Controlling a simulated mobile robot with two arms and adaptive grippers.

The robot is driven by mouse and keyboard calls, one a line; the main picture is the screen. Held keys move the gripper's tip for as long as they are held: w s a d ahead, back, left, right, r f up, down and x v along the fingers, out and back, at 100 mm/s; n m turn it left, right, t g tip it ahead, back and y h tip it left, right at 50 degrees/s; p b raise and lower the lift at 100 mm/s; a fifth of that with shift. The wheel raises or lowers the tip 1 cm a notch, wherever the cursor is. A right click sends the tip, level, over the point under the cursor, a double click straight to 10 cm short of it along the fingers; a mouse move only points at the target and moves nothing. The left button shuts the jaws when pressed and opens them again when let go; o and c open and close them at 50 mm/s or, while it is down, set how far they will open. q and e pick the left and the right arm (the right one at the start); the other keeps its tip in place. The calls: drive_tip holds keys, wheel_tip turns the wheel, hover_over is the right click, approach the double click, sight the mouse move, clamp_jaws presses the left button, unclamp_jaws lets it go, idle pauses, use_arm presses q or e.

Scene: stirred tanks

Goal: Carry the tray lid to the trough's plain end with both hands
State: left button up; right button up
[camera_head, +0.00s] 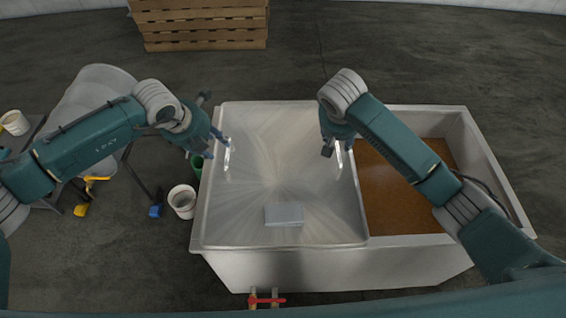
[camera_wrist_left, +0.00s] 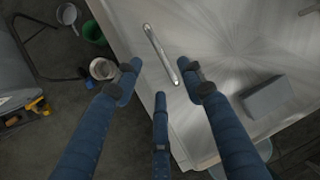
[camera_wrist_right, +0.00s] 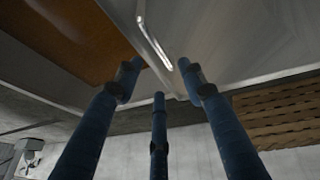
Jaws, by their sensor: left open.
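The tray lid (camera_head: 285,180) is a shiny metal sheet lying over the left part of the trough (camera_head: 340,270). It has a bar handle near its left side (camera_head: 227,158) and another near its right side (camera_head: 339,160). A small grey block (camera_head: 284,214) lies on it toward the front. My left gripper (camera_head: 219,143) is open beside the left handle; in the left wrist view the handle (camera_wrist_left: 161,55) lies just beyond the spread fingers. My right gripper (camera_head: 330,148) is beside the right handle; in the right wrist view its fingers are spread, with the handle (camera_wrist_right: 153,42) beyond them.
The trough's right part holds brown liquid or fill (camera_head: 405,200). A white bucket (camera_head: 183,200) and a green one stand on the floor left of the trough. A wooden pallet stack (camera_head: 200,25) stands behind. Red-handled valves (camera_head: 266,300) are at the front.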

use_arm(q)
drive_tip(key=x, duration=1)
drive_tip(key=shift+w+f, duration=0.15)
drive_tip(key=shift+f, duration=0.05)
use_arm(e)
drive_tip(key=x, duration=1)
drive_tip(key=shift+w+f, duration=0.15)
use_arm(q)
clamp_jaws()
use_arm(e)
clamp_jaws()
